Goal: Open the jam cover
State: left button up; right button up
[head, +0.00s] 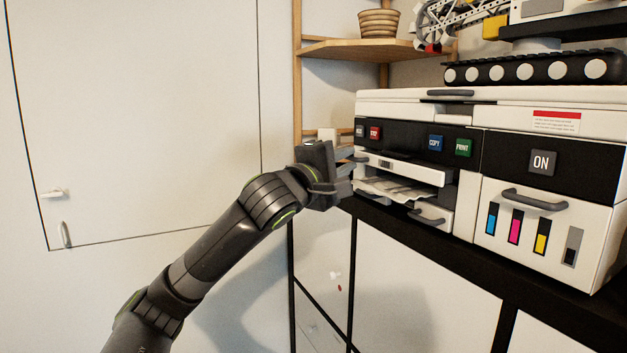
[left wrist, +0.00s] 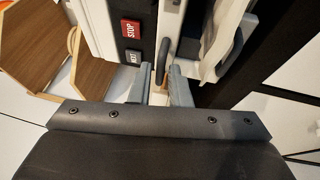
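The white printer (head: 465,200) stands on the black-topped shelf. A white front panel (head: 420,172) below its button strip, which looks like the jam cover, has a small dark handle (head: 362,161) at its left end. My left gripper (head: 348,172) reaches that end of the printer. In the left wrist view, my left gripper (left wrist: 160,82) has its fingers apart. The dark handle (left wrist: 162,58) lies at the gap between the fingertips; I cannot tell whether they touch it. Crumpled paper (head: 395,189) shows in the slot below the panel. My right gripper is not in view.
A tray with a grey handle (head: 428,216) is below the paper. A wooden corner shelf (head: 365,48) with a pot (head: 379,23) stands behind.

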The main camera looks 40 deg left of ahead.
pick_arm(q)
jog(key=s+f+b, duration=0.2)
jog(key=s+b, duration=1.4)
jog(key=b, duration=0.3)
jog(key=shift+s+f+b, duration=0.3)
jog(key=shift+s+f, duration=0.05)
jog(key=shift+f, duration=0.05)
dwell(0.5)
